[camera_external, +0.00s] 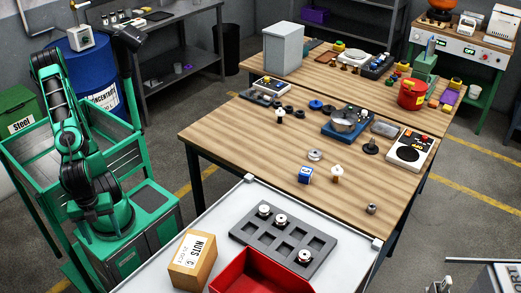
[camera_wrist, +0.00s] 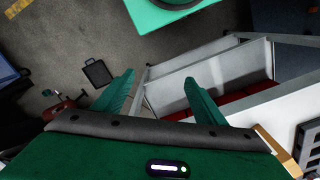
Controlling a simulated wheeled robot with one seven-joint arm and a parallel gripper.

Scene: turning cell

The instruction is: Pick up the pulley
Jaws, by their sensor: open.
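A small silver grooved wheel (camera_external: 315,155), which looks like the pulley, lies on the wooden table, behind the blue box. White-and-dark spool-like parts (camera_external: 280,220) sit in the grey slotted tray (camera_external: 247,235), so I cannot be sure which part is the pulley. My gripper (camera_wrist: 159,76) shows in the wrist view with its two green fingers spread and nothing between them. It points down past a white table edge towards the floor, away from the wheel. The wheel is not in the wrist view. In the external view my arm is raised at the left, clear of the tables.
A blue box (camera_external: 305,174) and a brass-and-white part (camera_external: 336,173) stand close to the wheel. A nuts box (camera_external: 192,259) and red bin (camera_external: 262,272) stand on the white table. A blue pan device (camera_external: 346,123) is farther back. The wooden table's near left is clear.

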